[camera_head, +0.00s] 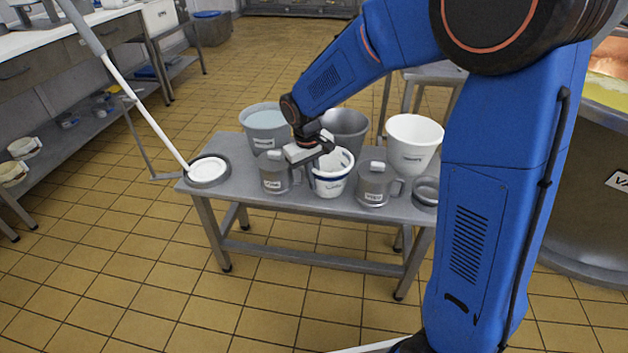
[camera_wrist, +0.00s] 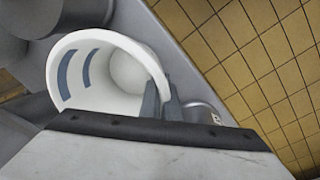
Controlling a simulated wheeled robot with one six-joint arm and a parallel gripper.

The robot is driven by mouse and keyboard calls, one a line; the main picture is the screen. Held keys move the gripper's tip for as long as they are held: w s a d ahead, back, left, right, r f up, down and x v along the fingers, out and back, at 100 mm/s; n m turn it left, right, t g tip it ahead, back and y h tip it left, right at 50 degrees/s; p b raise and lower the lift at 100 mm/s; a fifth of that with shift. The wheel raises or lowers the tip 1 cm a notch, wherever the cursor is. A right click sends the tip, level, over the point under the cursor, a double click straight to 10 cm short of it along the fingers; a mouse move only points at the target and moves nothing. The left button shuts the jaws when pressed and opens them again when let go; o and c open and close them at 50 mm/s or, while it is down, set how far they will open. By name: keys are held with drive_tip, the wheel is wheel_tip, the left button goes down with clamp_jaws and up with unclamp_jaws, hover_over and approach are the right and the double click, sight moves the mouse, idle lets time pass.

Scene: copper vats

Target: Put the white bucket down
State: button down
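A small white bucket (camera_head: 331,184) with blue markings is among the vessels on the grey metal bench (camera_head: 240,208), between two grey jugs. It looks upright, and its base is at or very near the bench top; I cannot tell whether it touches. My gripper (camera_head: 322,146) is at its upper rim. In the wrist view, the open mouth of the white bucket (camera_wrist: 128,72) faces the camera. The fingers of my gripper (camera_wrist: 163,104) straddle its wall at the right side of the rim, close together, and look shut on it.
The left jug (camera_head: 274,172) and right jug (camera_head: 376,186) stand close beside the bucket. Behind are a grey bucket with pale contents (camera_head: 265,122), another grey bucket (camera_head: 345,128) and a larger white bucket (camera_head: 412,140). A round dish (camera_head: 207,170) is at the bench's left end.

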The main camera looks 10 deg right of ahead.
drive_tip(key=c, duration=2)
unclamp_jaws()
drive_tip(key=shift+f, duration=0.1)
wheel_tip(320, 180, up, 12)
drive_tip(key=a, duration=0.1)
drive_tip(key=shift+s+a, duration=0.15)
drive_tip(key=shift+s, duration=0.1)
